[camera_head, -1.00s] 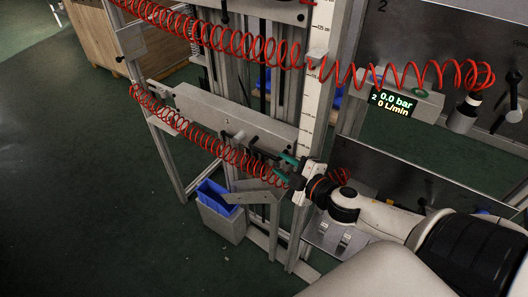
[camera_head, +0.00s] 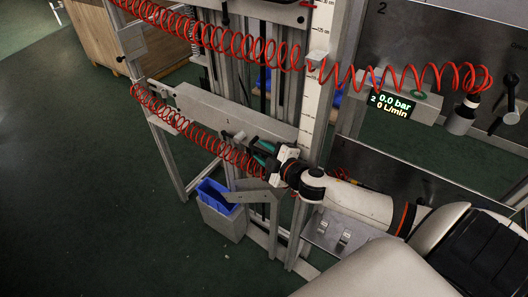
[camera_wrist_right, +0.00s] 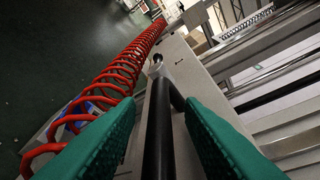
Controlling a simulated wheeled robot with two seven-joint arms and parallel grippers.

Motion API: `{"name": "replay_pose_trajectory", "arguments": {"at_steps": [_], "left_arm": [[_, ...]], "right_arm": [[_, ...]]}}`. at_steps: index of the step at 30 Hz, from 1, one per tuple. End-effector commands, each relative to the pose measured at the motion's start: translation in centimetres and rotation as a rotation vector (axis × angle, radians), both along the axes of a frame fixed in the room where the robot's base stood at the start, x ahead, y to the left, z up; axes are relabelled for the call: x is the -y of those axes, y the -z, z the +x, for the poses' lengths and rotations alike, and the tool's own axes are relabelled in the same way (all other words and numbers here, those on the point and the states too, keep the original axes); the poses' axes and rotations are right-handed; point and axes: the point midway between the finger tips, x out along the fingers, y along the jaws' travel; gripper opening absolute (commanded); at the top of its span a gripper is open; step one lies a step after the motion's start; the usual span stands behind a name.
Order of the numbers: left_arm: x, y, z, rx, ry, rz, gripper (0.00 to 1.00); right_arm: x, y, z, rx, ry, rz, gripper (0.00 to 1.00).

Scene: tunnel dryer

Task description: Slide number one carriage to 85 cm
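The number one carriage (camera_head: 225,108) is a long grey beam marked "1" across the lower part of the frame. A light clamp lever (camera_head: 238,136) sticks out of its front; it also shows in the wrist view (camera_wrist_right: 158,64). My right gripper (camera_head: 263,154) is in front of the carriage's right half, with green fingers. In the right wrist view, a black bar handle (camera_wrist_right: 158,130) runs between the open fingers (camera_wrist_right: 160,125), with gaps on both sides. The vertical centimetre scale (camera_head: 317,100) stands at the carriage's right end; the carriage's reading is not legible. My left gripper is out of view.
A red coiled hose (camera_head: 190,127) runs along the carriage's front, close to my right gripper. Another red hose (camera_head: 235,42) hangs above. A blue-lined bin (camera_head: 222,212) stands below. A gauge (camera_head: 392,103) reads 0.0 bar. Floor at left is clear.

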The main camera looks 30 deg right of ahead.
Motion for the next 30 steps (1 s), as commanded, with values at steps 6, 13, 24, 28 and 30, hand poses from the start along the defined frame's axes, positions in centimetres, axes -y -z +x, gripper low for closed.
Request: {"name": "replay_pose_trajectory", "arguments": {"at_steps": [6, 13, 24, 28, 30], "left_arm": [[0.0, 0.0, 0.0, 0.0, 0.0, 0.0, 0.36], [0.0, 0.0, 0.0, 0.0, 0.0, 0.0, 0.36], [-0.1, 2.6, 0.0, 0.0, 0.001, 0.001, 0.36], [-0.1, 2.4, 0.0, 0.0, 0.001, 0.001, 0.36], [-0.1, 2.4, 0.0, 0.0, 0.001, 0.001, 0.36]], "right_arm": [[0.0, 0.0, 0.0, 0.0, 0.0, 0.0, 0.03], [0.0, 0.0, 0.0, 0.0, 0.0, 0.0, 0.0], [-0.1, 4.0, -0.2, -0.006, 0.001, 0.005, 0.0], [-0.1, 3.8, -0.2, -0.007, 0.001, 0.003, 0.0], [0.0, 3.8, -0.2, -0.007, 0.001, 0.002, 0.0]]}}
